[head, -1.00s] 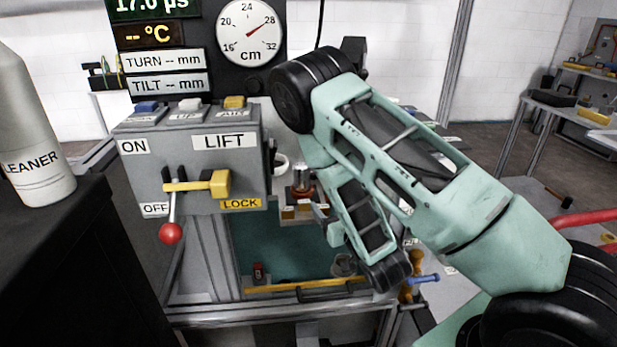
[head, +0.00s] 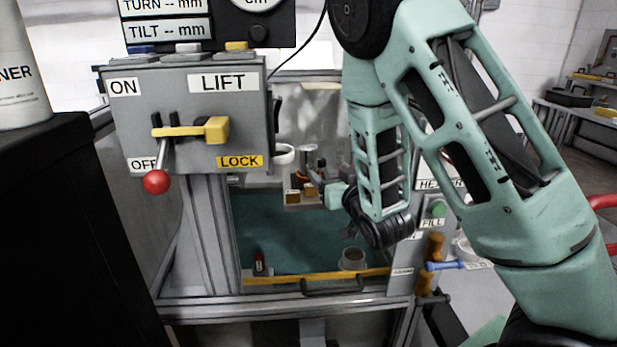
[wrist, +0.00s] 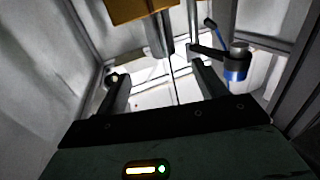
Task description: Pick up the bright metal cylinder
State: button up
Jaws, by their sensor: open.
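I cannot tell whether the cylinder shows in the wrist view.
The lift box (head: 190,115) with its red-knobbed lever (head: 156,181) stands at left. A white cup (head: 283,154) is beside the cylinder. A grey cup (head: 353,258) and a small red object (head: 259,262) are lower in the bay, behind a yellow bar (head: 320,275). A blue-banded metal part (wrist: 237,62) stands right in the wrist view.

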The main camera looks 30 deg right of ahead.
aim_at(312, 159)
jog(key=w+b, duration=0.1)
jog(key=w, duration=0.1)
jog(key=w+b, duration=0.1)
jog(key=w, duration=0.1)
jog(key=w+b, duration=0.1)
jog(key=w, duration=0.1)
jog(key=shift+d, duration=0.35)
jog(key=shift+w+d+f, duration=0.1)
jog(key=shift+w+f, duration=0.1)
jog(key=shift+w, duration=1.3)
jog(key=shift+w+f, duration=0.2)
jog(key=shift+w, duration=1.25)
jog(key=shift+c, duration=0.3)
jog(key=shift+r, duration=0.1)
jog(key=c, duration=1.4)
